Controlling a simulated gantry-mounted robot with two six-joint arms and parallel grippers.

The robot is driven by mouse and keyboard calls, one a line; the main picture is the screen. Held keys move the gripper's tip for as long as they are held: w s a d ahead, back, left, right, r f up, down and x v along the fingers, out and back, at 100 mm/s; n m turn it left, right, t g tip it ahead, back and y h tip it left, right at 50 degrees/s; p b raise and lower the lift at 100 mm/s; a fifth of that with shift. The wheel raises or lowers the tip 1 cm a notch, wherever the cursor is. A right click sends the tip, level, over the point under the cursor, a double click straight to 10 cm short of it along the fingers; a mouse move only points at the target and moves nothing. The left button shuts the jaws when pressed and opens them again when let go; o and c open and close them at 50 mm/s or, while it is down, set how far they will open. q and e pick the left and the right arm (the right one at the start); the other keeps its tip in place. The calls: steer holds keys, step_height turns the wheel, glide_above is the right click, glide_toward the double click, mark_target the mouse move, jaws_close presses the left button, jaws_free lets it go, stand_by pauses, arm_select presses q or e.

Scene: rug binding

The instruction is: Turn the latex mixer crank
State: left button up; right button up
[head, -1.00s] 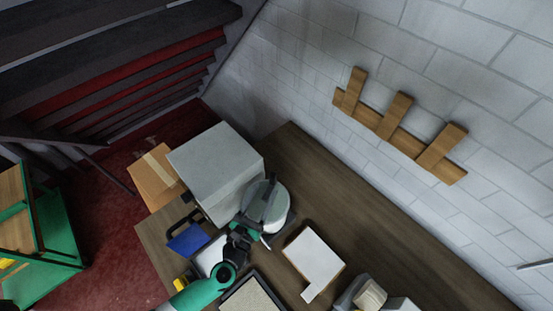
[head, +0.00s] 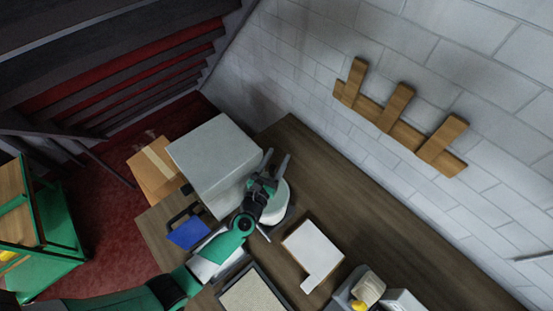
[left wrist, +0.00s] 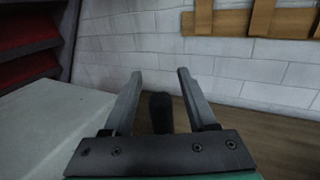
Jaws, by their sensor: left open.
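The mixer (head: 282,206) appears as a round, pale tub on the wooden table beside a large grey box. My left gripper (head: 276,158) is over the mixer in the head view, and its wrist covers much of it. In the left wrist view the two fingers (left wrist: 160,75) are spread apart. A dark upright handle (left wrist: 161,112), which looks like the crank's grip, shows between them. I cannot tell whether either finger touches it. The rest of the crank is hidden. My right gripper is not in view.
The grey box (head: 212,155) stands close left of the gripper. A white board (head: 312,252), a framed tray (head: 254,290) and a blue item (head: 188,233) lie on the table (head: 330,200). A wooden rack (head: 400,115) hangs on the wall. The table's back strip is clear.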

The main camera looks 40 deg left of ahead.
arm_select(q)
jaws_close()
steer(key=shift+d+h, duration=0.1)
steer(key=shift+h, duration=0.2)
stand_by(0.3)
steer(key=d+m+h+b, duration=0.6)
steer(key=m+h, duration=0.3)
steer(key=h, duration=0.5)
steer(key=shift+s+d+m+g, duration=0.2)
steer(key=shift+d+m+g, duration=0.1)
steer(key=shift+d+g, duration=0.1)
jaws_free()
